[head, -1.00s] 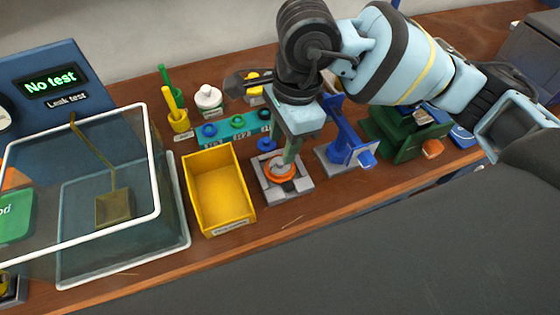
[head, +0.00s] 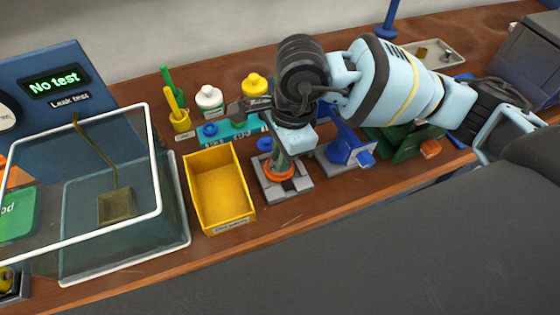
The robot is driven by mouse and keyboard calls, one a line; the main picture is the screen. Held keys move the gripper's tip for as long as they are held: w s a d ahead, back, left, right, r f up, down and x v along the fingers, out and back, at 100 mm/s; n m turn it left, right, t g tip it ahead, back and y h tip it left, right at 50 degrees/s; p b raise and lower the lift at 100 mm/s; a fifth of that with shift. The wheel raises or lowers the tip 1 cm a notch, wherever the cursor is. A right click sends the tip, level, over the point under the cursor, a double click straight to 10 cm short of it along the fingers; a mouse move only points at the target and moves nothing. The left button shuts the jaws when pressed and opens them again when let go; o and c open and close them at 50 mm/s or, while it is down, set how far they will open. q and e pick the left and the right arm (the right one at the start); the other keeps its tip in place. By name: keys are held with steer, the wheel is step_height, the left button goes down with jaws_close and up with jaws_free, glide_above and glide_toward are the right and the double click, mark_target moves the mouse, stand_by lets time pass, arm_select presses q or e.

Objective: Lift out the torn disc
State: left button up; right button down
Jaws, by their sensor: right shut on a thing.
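A grey square fixture (head: 297,187) stands on the bench, with an orange disc (head: 277,176) at its middle. My right gripper (head: 281,165) points down over the fixture, its fingertips right at the orange disc. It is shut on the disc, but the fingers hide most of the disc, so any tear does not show. I cannot tell whether the disc is still seated in the fixture or slightly raised. My left gripper does not show.
A yellow bin (head: 221,190) stands just left of the fixture. A clear tank (head: 174,212) is farther left. A blue stand (head: 345,153) is close on the right, with a green press (head: 401,145) beyond. A teal ring holder (head: 222,134) and bottles (head: 209,99) are behind.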

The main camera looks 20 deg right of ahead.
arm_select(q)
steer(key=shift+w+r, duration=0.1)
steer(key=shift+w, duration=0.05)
arm_select(e)
steer(key=shift+f, duration=0.15)
